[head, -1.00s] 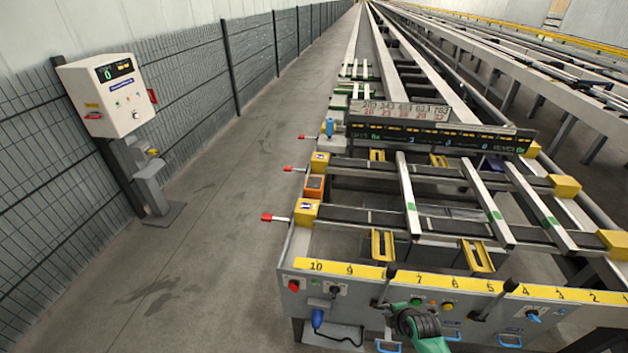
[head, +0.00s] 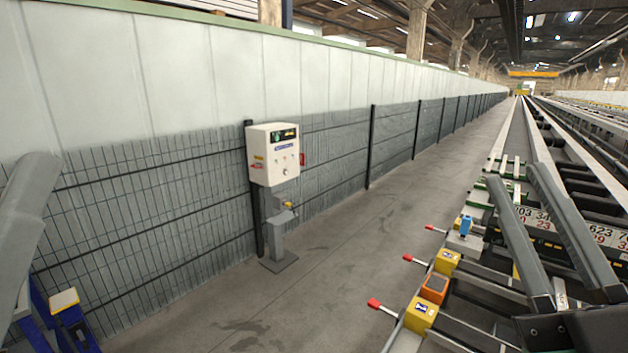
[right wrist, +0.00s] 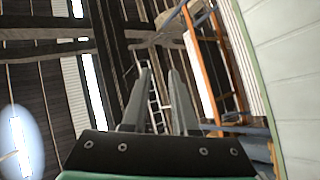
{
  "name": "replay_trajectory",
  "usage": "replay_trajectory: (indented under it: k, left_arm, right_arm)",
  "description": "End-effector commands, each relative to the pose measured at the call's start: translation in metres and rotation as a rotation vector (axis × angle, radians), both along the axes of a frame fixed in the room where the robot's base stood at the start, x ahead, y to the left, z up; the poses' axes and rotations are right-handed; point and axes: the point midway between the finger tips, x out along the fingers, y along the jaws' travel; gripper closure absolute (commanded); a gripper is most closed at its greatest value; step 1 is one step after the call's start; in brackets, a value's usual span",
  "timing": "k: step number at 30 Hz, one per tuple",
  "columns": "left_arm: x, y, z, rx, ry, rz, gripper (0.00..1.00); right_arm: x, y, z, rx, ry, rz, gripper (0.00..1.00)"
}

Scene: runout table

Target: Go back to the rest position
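My right gripper (head: 518,178) is raised at the lower right of the head view, with its two grey fingers apart and pointing up and away over the runout table (head: 470,334). In the right wrist view the two fingers (right wrist: 160,72) stand apart with nothing between them. A grey part at the left edge of the head view looks like one finger of my left gripper (head: 22,215). The rest of that gripper is out of frame, so its opening cannot be judged.
A white control box (head: 273,154) stands on a post before the mesh fence (head: 150,210). Red-tipped levers (head: 374,304) stick out from the table's left side. A blue post with a yellow cap (head: 65,300) is at lower left. The floor aisle (head: 330,270) is clear.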

Motion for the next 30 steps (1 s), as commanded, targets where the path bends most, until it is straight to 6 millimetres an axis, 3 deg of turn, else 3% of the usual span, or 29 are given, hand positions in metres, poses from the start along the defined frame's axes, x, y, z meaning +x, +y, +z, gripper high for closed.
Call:
replay_trajectory:
  k: [1, 2, 4, 6, 8, 14, 21, 25, 30]
  left_arm:
    - [0.0, 0.0, 0.0, 0.0, 0.0, 0.0, 0.51]
    - [0.0, 0.0, 0.0, 0.0, 0.0, 0.0, 0.51]
    - [0.0, 0.0, 0.0, 0.0, 0.0, 0.0, 0.51]
    - [0.0, 0.0, 0.0, 0.0, 0.0, 0.0, 0.51]
    - [0.001, 0.0, 0.045, 0.0, 0.003, 0.0, 0.51]
    - [0.0, 0.0, 0.13, 0.0, -0.001, 0.0, 0.51]
    - [0.0, 0.0, 0.241, 0.0, -0.001, 0.0, 0.51]
    - [0.0, 0.0, 0.277, 0.0, 0.0, 0.0, 0.51]
    - [0.0, 0.0, 0.287, 0.0, 0.0, 0.0, 0.51]
  right_arm:
    - [-0.03, -0.002, 0.018, 0.082, -0.075, 0.065, 0.73]
    - [-0.047, -0.003, 0.026, 0.147, -0.114, 0.125, 0.73]
    - [-0.069, -0.004, 0.033, 0.291, -0.152, 0.265, 0.73]
    - [-0.064, -0.004, 0.031, 0.436, -0.128, 0.397, 0.73]
    - [-0.064, -0.004, 0.077, 0.437, -0.129, 0.398, 0.73]
    - [-0.064, -0.004, 0.161, 0.434, -0.128, 0.394, 0.73]
    - [-0.063, -0.004, 0.272, 0.434, -0.126, 0.393, 0.73]
    - [-0.063, -0.005, 0.307, 0.434, -0.125, 0.392, 0.73]
    - [-0.063, -0.005, 0.318, 0.434, -0.125, 0.392, 0.73]
